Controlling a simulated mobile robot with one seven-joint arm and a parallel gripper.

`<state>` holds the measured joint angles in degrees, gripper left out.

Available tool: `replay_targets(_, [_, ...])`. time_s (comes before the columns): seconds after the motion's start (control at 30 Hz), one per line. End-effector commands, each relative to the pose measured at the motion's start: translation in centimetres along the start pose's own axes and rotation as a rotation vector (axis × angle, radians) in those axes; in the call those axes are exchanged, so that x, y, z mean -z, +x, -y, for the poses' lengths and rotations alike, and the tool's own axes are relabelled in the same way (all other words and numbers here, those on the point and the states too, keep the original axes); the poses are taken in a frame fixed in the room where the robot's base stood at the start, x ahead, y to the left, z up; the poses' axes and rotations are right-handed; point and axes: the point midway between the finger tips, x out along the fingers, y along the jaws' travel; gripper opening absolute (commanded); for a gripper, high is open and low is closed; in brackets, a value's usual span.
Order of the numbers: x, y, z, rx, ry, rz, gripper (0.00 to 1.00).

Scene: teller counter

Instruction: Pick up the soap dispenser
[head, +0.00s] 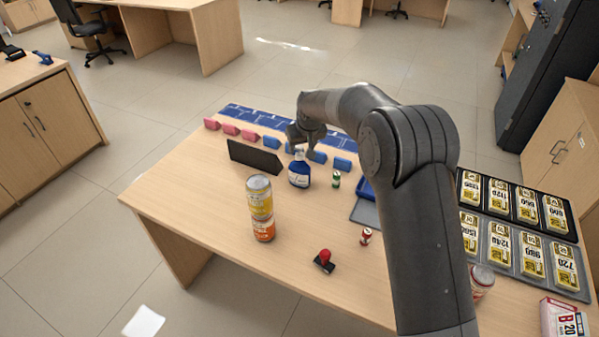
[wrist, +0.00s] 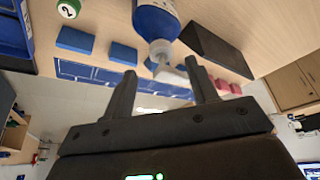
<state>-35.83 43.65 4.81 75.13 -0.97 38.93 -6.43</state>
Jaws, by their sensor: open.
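The soap dispenser (head: 299,172) is a blue bottle with a white label and a pale pump top, standing upright on the wooden counter (head: 200,215). In the wrist view the soap dispenser (wrist: 155,22) shows upside down, with its pump (wrist: 160,52) pointing toward the space between my fingers. My gripper (head: 304,138) is just above and behind the dispenser's top in the head view. In the wrist view my gripper (wrist: 165,82) has its two fingers apart, with nothing held between them. Whether a finger touches the pump cannot be told.
Blue blocks (head: 342,164) lie behind. Stacked cans (head: 261,208) and a red-handled stamp (head: 324,261) are nearer the front. Trays of gold cards (head: 519,235) lie right.

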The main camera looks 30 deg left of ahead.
Motion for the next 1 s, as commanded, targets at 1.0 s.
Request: replay_targets(1.0, [0.1, 3.8, 0.3, 0.0, 0.0, 0.001, 0.16])
